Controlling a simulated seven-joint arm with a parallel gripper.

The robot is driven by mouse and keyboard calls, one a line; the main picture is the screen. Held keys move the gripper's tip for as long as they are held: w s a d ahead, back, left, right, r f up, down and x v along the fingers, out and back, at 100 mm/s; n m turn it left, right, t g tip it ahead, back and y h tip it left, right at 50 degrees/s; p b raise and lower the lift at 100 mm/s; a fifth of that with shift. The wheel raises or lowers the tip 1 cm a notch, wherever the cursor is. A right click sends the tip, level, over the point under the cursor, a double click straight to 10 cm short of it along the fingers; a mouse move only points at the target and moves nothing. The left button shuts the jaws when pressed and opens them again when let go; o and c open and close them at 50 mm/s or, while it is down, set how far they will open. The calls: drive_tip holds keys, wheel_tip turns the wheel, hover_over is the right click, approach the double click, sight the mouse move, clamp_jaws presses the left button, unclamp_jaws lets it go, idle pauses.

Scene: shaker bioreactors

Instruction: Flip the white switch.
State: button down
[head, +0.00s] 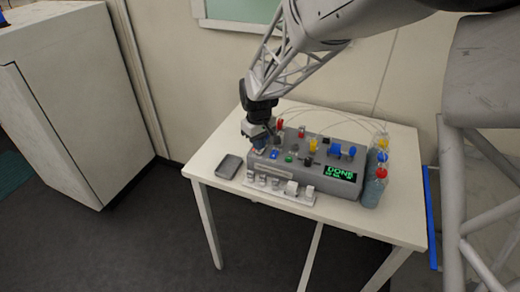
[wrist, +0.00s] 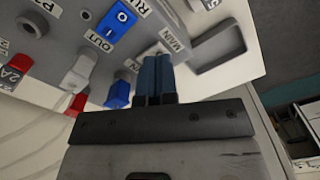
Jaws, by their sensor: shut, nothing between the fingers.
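The grey control box (head: 325,160) stands on the table, with coloured switches and knobs on its top. In the wrist view, a white switch-like block (wrist: 79,74) stands on the box, left of my gripper (wrist: 157,60), near a label reading "OUT". I cannot tell whether it is the only white switch. My gripper (head: 258,148) is shut and empty, low over the left end of the box. Its blue fingers point at the area by the "MAIN" label (wrist: 176,38). The fingers hide what lies under them, and contact cannot be told.
A blue switch (wrist: 119,94) and a blue rocker (wrist: 120,18) lie near the fingers. A dark grey tray (head: 229,166) lies left of the box. White blocks (head: 291,187) line the box's front. Bottles (head: 374,187) with tubes stand at the right. The display (head: 340,173) reads "DONE".

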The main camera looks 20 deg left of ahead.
drive_tip(key=shift+f, duration=0.85)
idle(0.7)
drive_tip(key=shift+r, duration=3.5)
drive_tip(key=shift+d+r, duration=0.1)
